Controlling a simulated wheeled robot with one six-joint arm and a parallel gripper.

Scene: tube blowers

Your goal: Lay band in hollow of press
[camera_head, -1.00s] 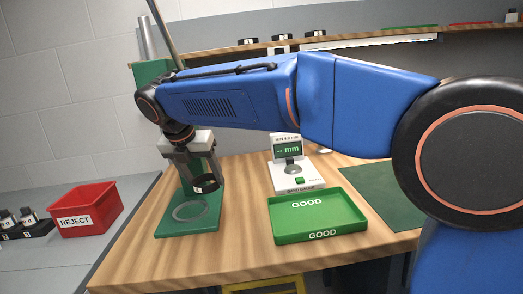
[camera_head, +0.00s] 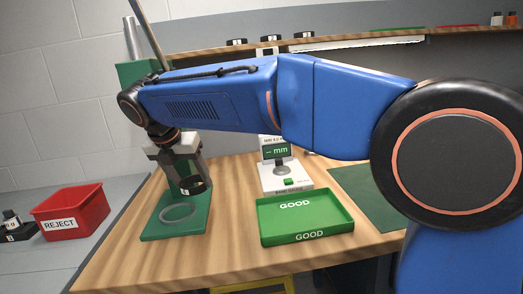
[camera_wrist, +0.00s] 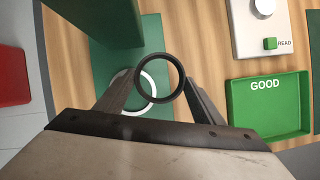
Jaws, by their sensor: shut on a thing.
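The band is a dark ring (camera_wrist: 160,55), held between my two fingertips (camera_wrist: 158,82). It also shows in the head view (camera_head: 199,190), at the lower end of my gripper (camera_head: 189,182). My gripper is shut on it and holds it above the green press (camera_head: 160,233). The hollow of the press, edged by a pale ring (camera_head: 180,219), is in the base plate. In the wrist view the band overlaps part of the pale ring (camera_wrist: 134,110), which shows lower left of it. The hollow looks empty where visible. My arm hides part of the press column.
A green GOOD tray (camera_head: 305,237) stands right of the press, with a white band gauge (camera_head: 285,178) behind it. A red REJECT bin (camera_head: 72,212) is at the left. Bare wood lies between press and tray. The press column (camera_wrist: 98,18) stands close to the band.

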